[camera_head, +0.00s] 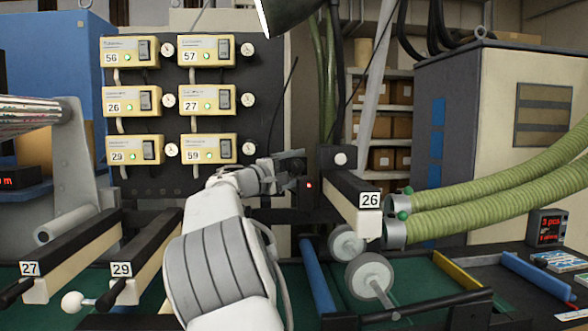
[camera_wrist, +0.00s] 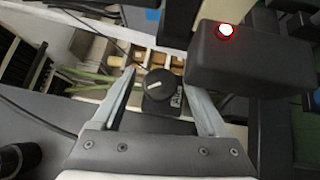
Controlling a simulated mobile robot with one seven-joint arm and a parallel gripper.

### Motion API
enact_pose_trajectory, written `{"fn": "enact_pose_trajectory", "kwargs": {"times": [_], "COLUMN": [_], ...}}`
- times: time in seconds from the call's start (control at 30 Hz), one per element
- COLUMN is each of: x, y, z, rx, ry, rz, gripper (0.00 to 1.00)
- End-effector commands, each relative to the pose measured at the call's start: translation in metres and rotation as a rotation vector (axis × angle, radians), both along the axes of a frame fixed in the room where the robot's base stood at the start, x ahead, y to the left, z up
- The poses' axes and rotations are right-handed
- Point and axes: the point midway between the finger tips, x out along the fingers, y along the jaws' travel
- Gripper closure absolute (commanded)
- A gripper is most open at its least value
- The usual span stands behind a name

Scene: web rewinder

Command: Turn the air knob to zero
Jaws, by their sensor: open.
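The air knob (camera_wrist: 158,88) is a round black knob with a white pointer line on its top, seen in the wrist view. A small pale label, partly hidden and hard to read, sits at its right side. My gripper (camera_wrist: 160,75) is open, with one grey finger on each side of the knob and a visible gap on both sides. Whether the fingertips reach down to the knob's level I cannot tell. In the head view my gripper (camera_head: 285,168) is at the centre, in front of the dark panel, and the knob cannot be made out there.
A dark box with a lit red button (camera_wrist: 226,31) stands close to the right finger. In the head view several numbered yellow controllers (camera_head: 206,50) with small gauges hang above my arm. A beam marked 26 (camera_head: 345,190) and green hoses (camera_head: 490,200) are at right.

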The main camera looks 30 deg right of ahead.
Motion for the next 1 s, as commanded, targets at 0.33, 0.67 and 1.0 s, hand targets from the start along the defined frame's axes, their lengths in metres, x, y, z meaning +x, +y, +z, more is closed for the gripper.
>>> {"fn": "enact_pose_trajectory", "kwargs": {"times": [0.33,0.67,1.0], "x": [-0.012,-0.035,-0.048], "y": [0.047,0.123,0.164], "z": [-0.008,-0.015,-0.017], "rx": [0.001,0.001,0.000], "ry": [0.000,0.000,0.000], "rz": [0.005,0.005,0.002], "gripper": [0.24,0.24,0.24]}}
